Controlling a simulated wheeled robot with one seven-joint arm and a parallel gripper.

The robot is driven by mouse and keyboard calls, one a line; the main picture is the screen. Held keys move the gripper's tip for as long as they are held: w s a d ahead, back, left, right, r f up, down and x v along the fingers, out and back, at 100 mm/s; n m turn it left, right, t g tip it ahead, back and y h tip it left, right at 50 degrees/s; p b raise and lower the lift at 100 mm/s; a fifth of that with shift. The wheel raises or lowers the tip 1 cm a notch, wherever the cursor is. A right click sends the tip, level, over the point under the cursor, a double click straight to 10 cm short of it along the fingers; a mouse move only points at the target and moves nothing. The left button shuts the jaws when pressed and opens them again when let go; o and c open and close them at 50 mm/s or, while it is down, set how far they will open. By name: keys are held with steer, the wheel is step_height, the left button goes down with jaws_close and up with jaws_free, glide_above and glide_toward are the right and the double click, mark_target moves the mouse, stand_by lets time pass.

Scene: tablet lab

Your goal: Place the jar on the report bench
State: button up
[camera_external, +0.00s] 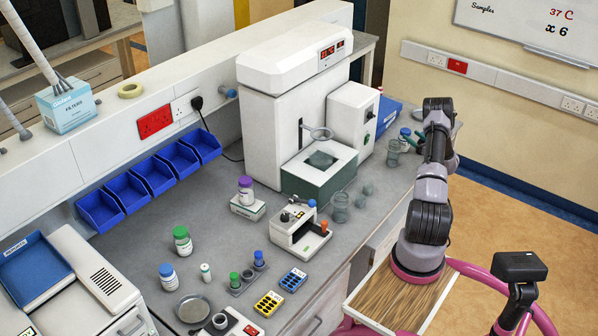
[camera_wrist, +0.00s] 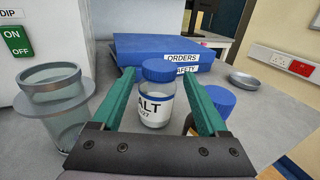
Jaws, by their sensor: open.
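A clear jar with a blue lid and a white label reading "ALT" (camera_wrist: 156,105) stands upright on the grey bench. In the wrist view it shows between the green fingers of my gripper (camera_wrist: 159,82), which is open. I cannot tell how deep the jar sits between the fingertips. A second blue-lidded jar, brownish (camera_wrist: 216,103), stands close by the right finger and is partly hidden by it. In the external view my arm reaches to the far right end of the grey bench (camera_external: 345,225), where the jars are small. I cannot tell which surface is the report bench.
A clear glass vessel (camera_wrist: 57,105) stands left of the left finger, beside a white machine with an ON/OFF switch (camera_wrist: 15,40). Blue binders (camera_wrist: 145,50) lie behind the jar. A shallow metal dish (camera_wrist: 247,80) is at the back right. The bench's right edge is near the brownish jar.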

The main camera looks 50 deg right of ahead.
steer(key=shift+v, duration=1.8)
